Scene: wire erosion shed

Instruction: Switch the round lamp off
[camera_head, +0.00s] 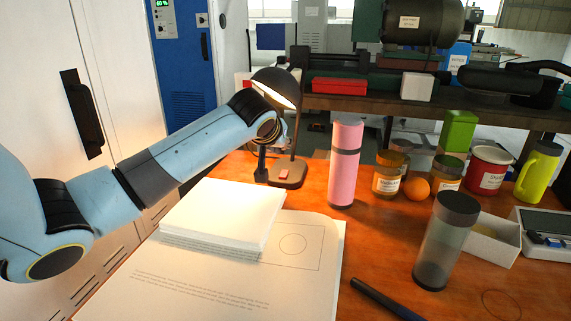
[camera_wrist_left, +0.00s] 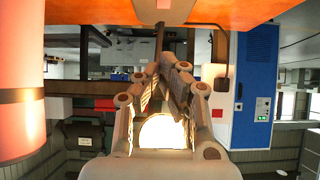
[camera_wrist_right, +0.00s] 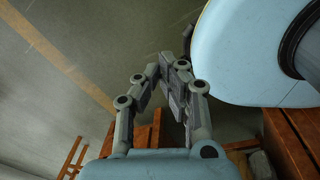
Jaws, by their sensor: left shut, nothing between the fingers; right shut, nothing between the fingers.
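The round lamp has a dark shade (camera_head: 277,86) glowing inside, so it is lit. Its base (camera_head: 296,181) stands on the orange table behind the paper stack and bears a small red switch (camera_head: 283,175). My left gripper (camera_head: 262,178) is shut and empty, pointing down just left of the base; whether it touches cannot be told. The left wrist view is upside down: the lit shade (camera_wrist_left: 162,134) shows between the fingers (camera_wrist_left: 167,66), and the base (camera_wrist_left: 165,12) is at the top. My right gripper (camera_wrist_right: 166,66) is shut and empty, away from the table over the floor.
A white paper stack (camera_head: 225,212) lies in front of the lamp. A pink bottle (camera_head: 345,170) stands right of it. A blue cabinet (camera_head: 184,60) stands behind.

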